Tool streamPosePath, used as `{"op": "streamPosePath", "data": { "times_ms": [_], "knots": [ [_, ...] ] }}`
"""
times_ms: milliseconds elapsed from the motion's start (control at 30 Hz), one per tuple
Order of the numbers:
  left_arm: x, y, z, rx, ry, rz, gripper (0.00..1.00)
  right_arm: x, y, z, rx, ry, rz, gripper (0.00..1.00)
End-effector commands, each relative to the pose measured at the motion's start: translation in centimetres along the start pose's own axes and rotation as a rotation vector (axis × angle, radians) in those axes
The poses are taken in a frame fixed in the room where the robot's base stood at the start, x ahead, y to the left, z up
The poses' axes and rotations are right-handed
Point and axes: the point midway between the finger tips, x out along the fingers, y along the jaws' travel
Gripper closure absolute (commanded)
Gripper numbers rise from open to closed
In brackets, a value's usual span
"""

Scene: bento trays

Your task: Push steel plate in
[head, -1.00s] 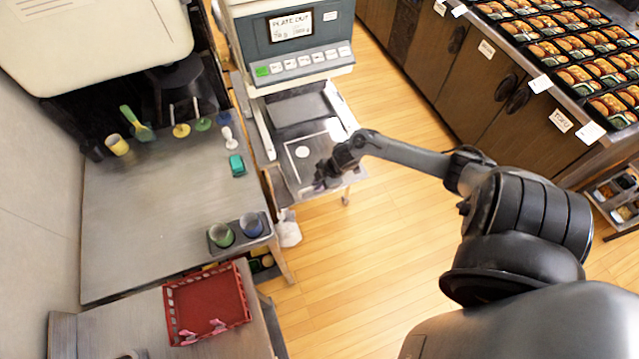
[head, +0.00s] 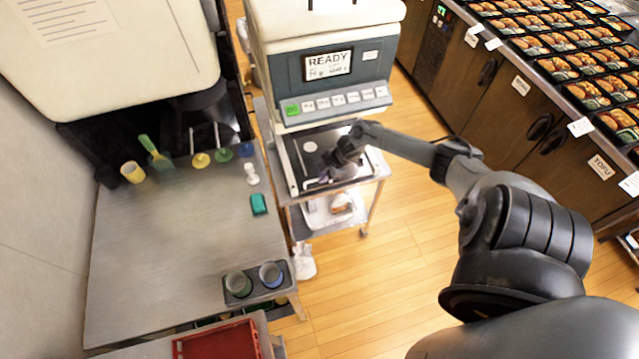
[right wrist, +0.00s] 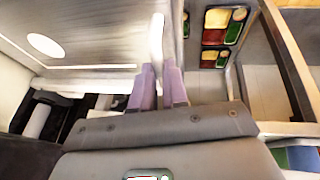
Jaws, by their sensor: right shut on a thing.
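The steel plate (head: 297,162) sits in the machine's lower opening, its front part showing with a white disc mark and a pale line. In the right wrist view the plate (right wrist: 100,25) fills the upper left. My right gripper (head: 326,176) is at the plate's front edge, partly hidden by its own wrist. In the right wrist view its purple fingers (right wrist: 158,84) are shut on a thin white upright handle (right wrist: 157,38) at the plate's edge. The machine (head: 335,75) shows READY on its screen. My left gripper is not in view.
A shelf below the plate holds a white tray (head: 318,213). Bento trays (head: 560,68) fill the right counter.

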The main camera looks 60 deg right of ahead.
Motion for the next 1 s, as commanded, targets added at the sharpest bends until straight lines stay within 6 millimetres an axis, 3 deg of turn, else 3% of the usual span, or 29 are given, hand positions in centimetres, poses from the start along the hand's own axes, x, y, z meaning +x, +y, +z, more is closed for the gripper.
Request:
{"op": "streamPosePath", "data": {
  "times_ms": [333, 367, 500, 833, 1000],
  "knots": [
    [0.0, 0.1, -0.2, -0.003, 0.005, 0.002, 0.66, 0.0, 0.4, 0.3, 0.005, -0.002, 0.010, 1.00],
    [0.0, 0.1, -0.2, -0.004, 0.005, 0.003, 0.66, 0.0, 0.4, 0.3, 0.005, -0.003, 0.011, 0.83],
    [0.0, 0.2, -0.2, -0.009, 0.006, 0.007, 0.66, 0.0, 0.3, 0.3, 0.004, -0.002, 0.009, 0.62],
    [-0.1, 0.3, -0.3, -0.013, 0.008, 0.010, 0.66, -0.1, 0.2, 0.2, 0.003, -0.001, 0.006, 0.61],
    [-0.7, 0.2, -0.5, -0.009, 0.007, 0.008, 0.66, -1.6, 0.3, 0.2, 0.001, -0.002, 0.006, 0.61]
  ]
}}
